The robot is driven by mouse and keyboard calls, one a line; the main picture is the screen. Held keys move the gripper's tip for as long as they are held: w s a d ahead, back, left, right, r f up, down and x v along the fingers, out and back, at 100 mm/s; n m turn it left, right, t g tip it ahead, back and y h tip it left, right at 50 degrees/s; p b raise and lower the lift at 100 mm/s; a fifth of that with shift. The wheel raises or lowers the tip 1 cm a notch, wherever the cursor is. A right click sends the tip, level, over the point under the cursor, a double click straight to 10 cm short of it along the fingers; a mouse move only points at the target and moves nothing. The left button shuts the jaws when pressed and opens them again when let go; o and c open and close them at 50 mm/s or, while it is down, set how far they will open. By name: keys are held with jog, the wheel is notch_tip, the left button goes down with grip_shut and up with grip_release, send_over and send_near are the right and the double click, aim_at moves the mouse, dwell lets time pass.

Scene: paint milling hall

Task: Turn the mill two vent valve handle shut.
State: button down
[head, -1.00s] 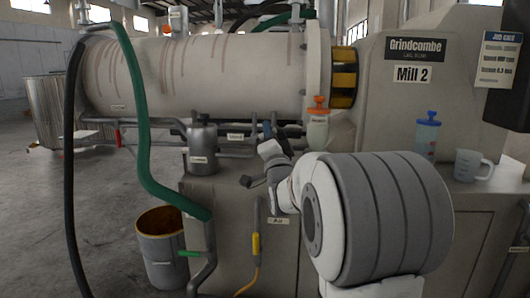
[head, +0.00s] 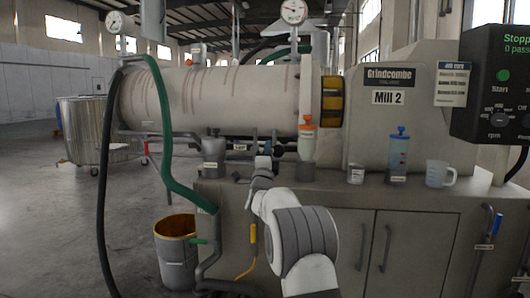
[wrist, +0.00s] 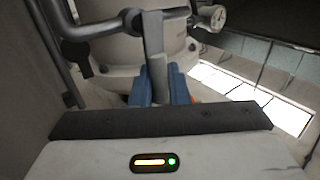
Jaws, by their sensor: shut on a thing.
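Mill 2 (head: 225,98) is a long pale drum with brown streaks, fixed to a grey housing. Below it, pipes run above the cabinet. My gripper (head: 265,148) is up at these pipes, small and partly hidden by my arm in the head view. In the wrist view, the blue pads of my gripper (wrist: 159,90) are shut on a flat grey valve handle (wrist: 157,72). The handle's upper end meets a grey pipe (wrist: 108,27). Its lower end is hidden between the pads. No label on the handle is readable.
A grey can (head: 213,158) and an orange-topped bottle (head: 307,140) stand either side of my gripper. A green hose (head: 163,120) hangs at left above an open drum (head: 176,252). A jug (head: 439,174) stands right; a control box (head: 495,95) juts in.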

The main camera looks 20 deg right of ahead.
jog(key=shift+d+f, duration=0.2)
jog(key=shift+f, duration=0.2)
jog(key=c, duration=1.8)
grip_release()
jog(key=o, duration=0.3)
jog(key=shift+r, duration=0.15)
jog(key=shift+o, duration=0.2)
jog(key=shift+a+r, duration=0.1)
jog(key=p+v, duration=0.1)
jog(key=v, duration=0.7)
